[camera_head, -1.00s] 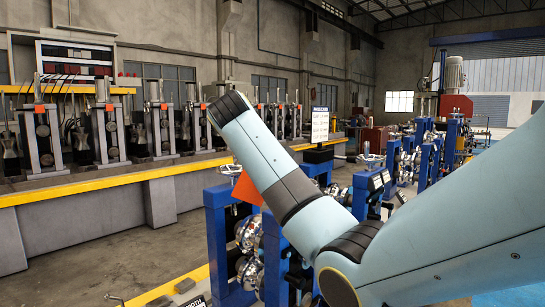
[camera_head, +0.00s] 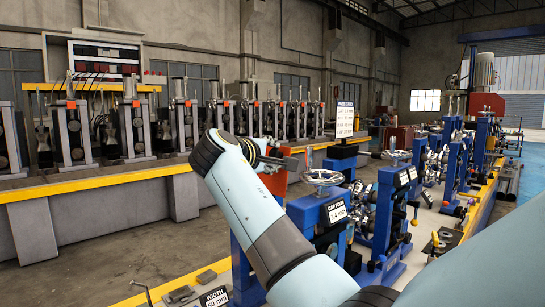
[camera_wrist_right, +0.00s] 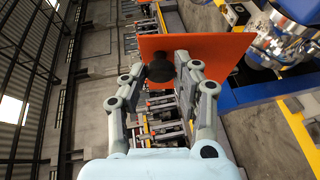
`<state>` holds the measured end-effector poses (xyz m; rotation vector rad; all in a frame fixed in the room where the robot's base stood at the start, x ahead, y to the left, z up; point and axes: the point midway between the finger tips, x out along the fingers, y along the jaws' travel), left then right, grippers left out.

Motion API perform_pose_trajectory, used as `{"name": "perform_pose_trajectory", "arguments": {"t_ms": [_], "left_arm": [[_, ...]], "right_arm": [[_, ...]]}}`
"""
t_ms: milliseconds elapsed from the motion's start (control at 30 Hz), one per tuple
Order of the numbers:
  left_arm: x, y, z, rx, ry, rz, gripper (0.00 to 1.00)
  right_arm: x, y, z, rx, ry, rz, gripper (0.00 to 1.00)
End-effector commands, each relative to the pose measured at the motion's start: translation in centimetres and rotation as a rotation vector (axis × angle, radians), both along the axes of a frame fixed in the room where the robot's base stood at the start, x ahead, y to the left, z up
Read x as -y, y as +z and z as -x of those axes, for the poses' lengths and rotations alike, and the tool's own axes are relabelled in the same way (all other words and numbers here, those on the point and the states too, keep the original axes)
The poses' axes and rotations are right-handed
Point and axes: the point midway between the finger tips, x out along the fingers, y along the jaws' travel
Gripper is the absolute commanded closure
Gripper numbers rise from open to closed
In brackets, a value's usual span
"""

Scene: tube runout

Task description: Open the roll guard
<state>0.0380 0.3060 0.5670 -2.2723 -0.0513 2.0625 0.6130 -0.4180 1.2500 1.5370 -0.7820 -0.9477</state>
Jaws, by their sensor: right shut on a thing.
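The roll guard shows in the right wrist view as a flat orange plate (camera_wrist_right: 222,48) with a round black knob (camera_wrist_right: 160,68) near one edge. My right gripper (camera_wrist_right: 170,66) has its fingers shut around this knob. In the head view the right gripper (camera_head: 288,158) is partly hidden behind my right wrist, and only part of the orange guard (camera_head: 275,182) shows below and beside it. The guard's hinge and the angle it stands at cannot be made out clearly. My left gripper is not in view.
A blue roll stand (camera_head: 318,215) with a handwheel (camera_head: 322,178) and a gap label stands right of the gripper. Shiny metal rolls (camera_wrist_right: 290,35) lie close beside the guard. More blue stands (camera_head: 388,205) continue behind. A yellow-edged bench (camera_head: 100,185) runs along the left.

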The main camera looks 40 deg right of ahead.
Motion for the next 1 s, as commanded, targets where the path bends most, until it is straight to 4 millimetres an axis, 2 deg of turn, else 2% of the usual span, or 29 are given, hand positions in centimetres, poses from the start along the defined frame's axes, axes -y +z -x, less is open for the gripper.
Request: {"name": "perform_pose_trajectory", "arguments": {"t_ms": [267, 300, 433, 767, 1000], "left_arm": [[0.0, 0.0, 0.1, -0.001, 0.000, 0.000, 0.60], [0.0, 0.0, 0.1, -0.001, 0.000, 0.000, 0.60], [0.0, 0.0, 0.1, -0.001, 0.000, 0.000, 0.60], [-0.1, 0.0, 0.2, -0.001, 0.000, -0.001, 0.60], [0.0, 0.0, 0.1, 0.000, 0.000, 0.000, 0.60]], "right_arm": [[0.0, -0.1, 0.0, -0.003, 0.001, -0.002, 1.00], [0.0, -0.1, 0.0, -0.003, 0.001, -0.002, 0.66], [0.0, -0.1, 0.0, -0.002, 0.000, -0.002, 0.49], [-0.4, 0.0, 0.2, 0.000, 0.001, -0.002, 0.47], [-3.8, 0.5, 1.9, -0.001, 0.003, -0.007, 0.47]]}}
